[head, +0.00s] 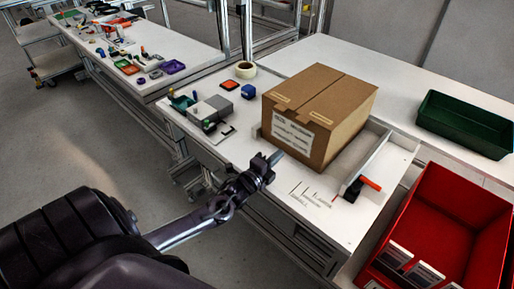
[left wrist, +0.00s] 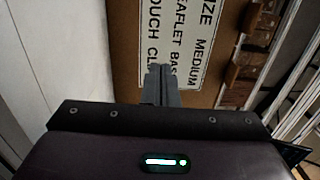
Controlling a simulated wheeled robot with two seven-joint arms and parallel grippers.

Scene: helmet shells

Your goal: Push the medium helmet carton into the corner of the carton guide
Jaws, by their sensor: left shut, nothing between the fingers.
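The medium helmet carton (head: 340,133) is a closed brown box standing upright on the white table, with a white label on its near left face. In the left wrist view the carton (left wrist: 215,92) fills the upper middle, and its label reads "SIZE MEDIUM". The carton guide (head: 370,160) shows as a low pale wall right of the carton, with a strip of bare table between them. My left gripper (head: 277,157) is shut and empty, its tips at the label's lower edge; the fingers (left wrist: 160,82) overlap the label. I cannot tell whether they touch. My right gripper is out of view.
An orange-handled clamp (head: 369,183) sits at the guide's near end, by printed size marks. A green bin (head: 465,122) and red bin (head: 450,220) stand right.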

